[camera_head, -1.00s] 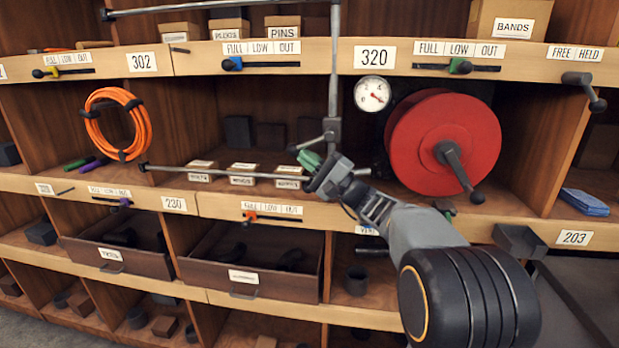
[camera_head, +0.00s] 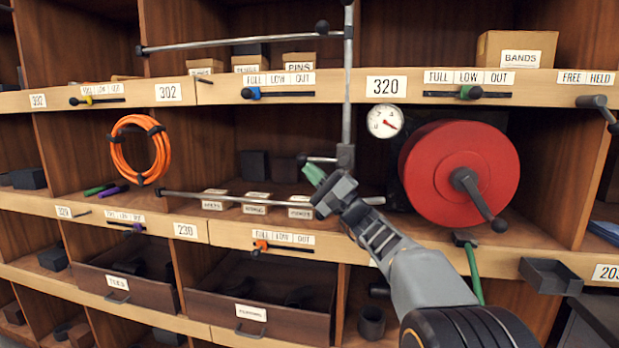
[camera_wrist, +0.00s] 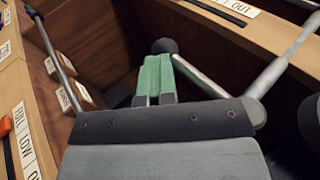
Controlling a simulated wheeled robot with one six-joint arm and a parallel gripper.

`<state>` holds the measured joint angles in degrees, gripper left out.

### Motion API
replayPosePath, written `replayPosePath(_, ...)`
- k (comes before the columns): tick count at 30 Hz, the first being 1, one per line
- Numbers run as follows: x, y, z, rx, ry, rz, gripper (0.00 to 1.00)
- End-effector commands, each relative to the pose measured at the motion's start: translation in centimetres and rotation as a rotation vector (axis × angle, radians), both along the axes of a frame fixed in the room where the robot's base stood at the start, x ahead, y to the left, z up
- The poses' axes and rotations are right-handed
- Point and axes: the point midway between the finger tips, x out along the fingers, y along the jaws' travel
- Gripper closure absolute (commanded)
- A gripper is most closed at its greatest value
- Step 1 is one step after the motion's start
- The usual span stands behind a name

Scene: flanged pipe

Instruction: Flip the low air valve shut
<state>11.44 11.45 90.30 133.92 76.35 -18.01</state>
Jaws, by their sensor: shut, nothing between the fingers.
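A grey lever (camera_head: 321,159) with a black ball knob (camera_head: 302,158) sticks out leftward, nearly level, from a dark block (camera_head: 345,157) on the vertical grey pipe (camera_head: 348,90); I take it as the low air valve. A similar black knob (camera_head: 322,27) shows higher up by the pipe. My gripper (camera_head: 314,174), with green fingers, is shut and empty just below the lever. In the wrist view the fingertips (camera_wrist: 157,58) point toward the knob (camera_wrist: 164,46), which shows just beyond them; I cannot tell whether they touch.
A long horizontal rod (camera_head: 230,196) passes just below and behind my gripper. A round gauge (camera_head: 385,121) and a red reel (camera_head: 460,172) with a crank are to the right. Shelf edges with labelled sliders run above and below.

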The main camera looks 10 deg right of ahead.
Motion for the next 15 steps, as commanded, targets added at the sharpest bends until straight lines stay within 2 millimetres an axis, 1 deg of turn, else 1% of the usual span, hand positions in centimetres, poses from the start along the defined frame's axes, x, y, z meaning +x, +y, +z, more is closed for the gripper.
replayPosePath(1, -0.04, 0.06, 0.26, 0.002, -0.005, 0.0, 1.0)
replayPosePath(11, -0.07, 0.11, 0.35, 0.002, -0.006, 0.001, 1.0)
replayPosePath(15, -0.32, -0.26, -0.07, 0.002, -0.005, 0.0, 1.0)
